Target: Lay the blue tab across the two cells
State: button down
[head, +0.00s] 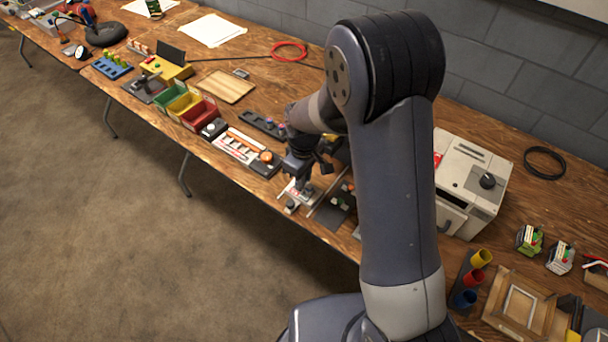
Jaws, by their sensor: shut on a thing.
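My gripper (301,186) points down in the head view, low over a small pale fixture (292,201) near the front edge of the bench. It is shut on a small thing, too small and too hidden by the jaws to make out. I cannot make out the blue tab for certain. The two cells cannot be told apart at this size. Whether the held thing touches the fixture is not clear.
A white tray with orange and white parts (238,146) lies left of my gripper. Dark blocks (342,200) stand close on its right. Green, yellow and red bins (198,112) are farther left. A pale box with a knob (472,185) stands right of my arm.

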jog(key=c, duration=1.3)
grip_release()
jog(key=shift+c, duration=0.2)
jog(key=shift+r+p, duration=2.45)
jog(key=shift+r, duration=1.05)
jog(key=shift+f, duration=0.2)
notch_tip(320, 180, down, 7)
jog(key=b, duration=0.4)
jog(key=shift+r+b, duration=0.2)
jog(key=shift+b, duration=0.2)
